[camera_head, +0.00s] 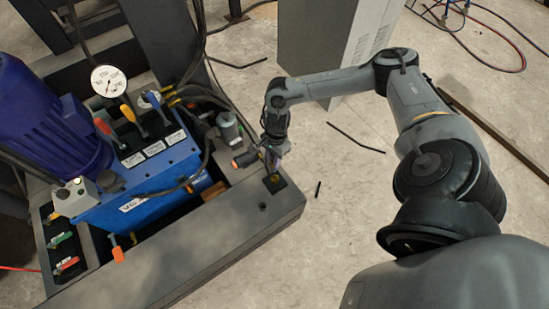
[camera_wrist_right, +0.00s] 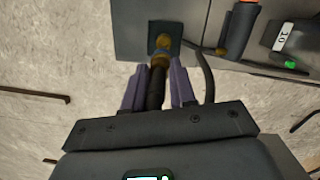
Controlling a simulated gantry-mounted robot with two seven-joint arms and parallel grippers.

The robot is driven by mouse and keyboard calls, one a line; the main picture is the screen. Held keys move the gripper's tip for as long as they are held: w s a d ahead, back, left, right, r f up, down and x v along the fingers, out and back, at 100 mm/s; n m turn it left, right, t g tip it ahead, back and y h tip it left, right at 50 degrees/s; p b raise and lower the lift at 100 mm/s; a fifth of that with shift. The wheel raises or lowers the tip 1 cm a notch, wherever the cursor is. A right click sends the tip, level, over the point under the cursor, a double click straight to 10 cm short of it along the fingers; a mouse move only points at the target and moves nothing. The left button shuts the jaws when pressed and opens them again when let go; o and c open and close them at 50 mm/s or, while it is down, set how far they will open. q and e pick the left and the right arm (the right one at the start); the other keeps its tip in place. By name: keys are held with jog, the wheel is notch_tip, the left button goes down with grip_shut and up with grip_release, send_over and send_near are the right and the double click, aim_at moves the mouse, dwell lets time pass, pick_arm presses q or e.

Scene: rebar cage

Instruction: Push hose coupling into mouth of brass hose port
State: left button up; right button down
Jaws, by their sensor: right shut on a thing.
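My right gripper (camera_head: 273,158) points down over the corner of the dark steel base. In the right wrist view its two purple fingers (camera_wrist_right: 159,72) are shut on the black hose coupling (camera_wrist_right: 155,90), which has a brass-coloured end. The brass hose port (camera_wrist_right: 164,41) sits on a dark square plate. The coupling's brass end lines up with the port and appears to meet it; I cannot tell whether it is inside the mouth. In the head view the plate (camera_head: 276,183) shows just below the fingers, and the coupling is mostly hidden. My left gripper is not in view.
A blue hydraulic unit (camera_head: 150,175) with levers and a gauge (camera_head: 108,80) stands left of the port. A dark cable (camera_wrist_right: 207,75) curves beside the right finger. A grey cabinet (camera_head: 325,45) stands behind. Loose black rods (camera_head: 355,138) lie on the open floor to the right.

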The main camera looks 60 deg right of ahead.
jog(key=shift+s+f, duration=0.2)
jog(key=shift+f, duration=0.1)
jog(key=shift+f+b, duration=0.25)
jog(key=shift+b, duration=0.15)
jog(key=shift+w+f+b, duration=0.1)
jog(key=shift+f+b, duration=0.7)
jog(key=shift+f, duration=0.1)
jog(key=shift+f+b, duration=1.15)
jog(key=shift+f, duration=0.35)
jog(key=shift+d, duration=0.1)
jog(key=shift+f+b, duration=0.2)
jog(key=shift+b, duration=0.15)
jog(key=shift+f+b, duration=0.75)
jog(key=shift+f, duration=0.2)
